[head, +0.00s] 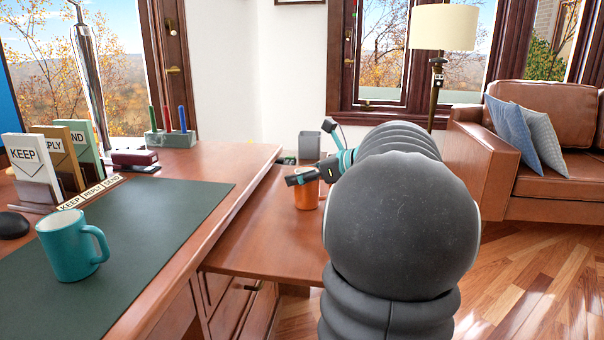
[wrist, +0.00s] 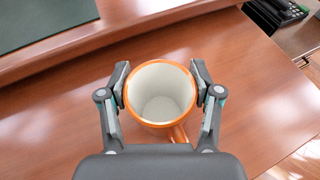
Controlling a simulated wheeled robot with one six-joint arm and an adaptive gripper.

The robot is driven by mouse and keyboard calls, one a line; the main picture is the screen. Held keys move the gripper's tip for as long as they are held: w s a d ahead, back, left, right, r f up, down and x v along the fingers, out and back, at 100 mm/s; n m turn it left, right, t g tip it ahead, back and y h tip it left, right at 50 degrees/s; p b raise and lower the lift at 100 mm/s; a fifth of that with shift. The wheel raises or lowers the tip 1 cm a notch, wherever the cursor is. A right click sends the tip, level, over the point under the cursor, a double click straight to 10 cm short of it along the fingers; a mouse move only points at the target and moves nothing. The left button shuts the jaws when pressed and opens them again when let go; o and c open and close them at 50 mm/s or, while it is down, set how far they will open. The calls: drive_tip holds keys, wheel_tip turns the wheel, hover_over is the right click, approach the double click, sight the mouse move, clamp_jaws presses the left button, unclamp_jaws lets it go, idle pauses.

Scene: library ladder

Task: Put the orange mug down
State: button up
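The orange mug (head: 307,197) is upright over the lower wooden side board, right of the desk. In the wrist view the orange mug (wrist: 160,95) shows its white, empty inside, with its handle toward my palm. My gripper (wrist: 161,82) has one finger pad against each side of the mug and is shut on it. In the head view my gripper (head: 306,177) is at the mug's upper part, and my arm hides some of the board behind it. I cannot tell whether the mug's base touches the board (head: 262,242).
A teal mug (head: 72,246) stands on the desk's green mat (head: 140,255). Letter holders (head: 55,160) and a pen block (head: 170,138) stand farther back.

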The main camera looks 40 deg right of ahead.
drive_tip(key=shift+o, duration=0.8)
drive_tip(key=shift+s+d+r, duration=0.15)
drive_tip(key=shift+s+r, duration=0.1)
drive_tip(key=shift+r, duration=0.1)
drive_tip(key=p+v, duration=0.1)
drive_tip(key=v, duration=1)
drive_tip(key=shift+s, duration=0.25)
drive_tip(key=shift+r, duration=0.1)
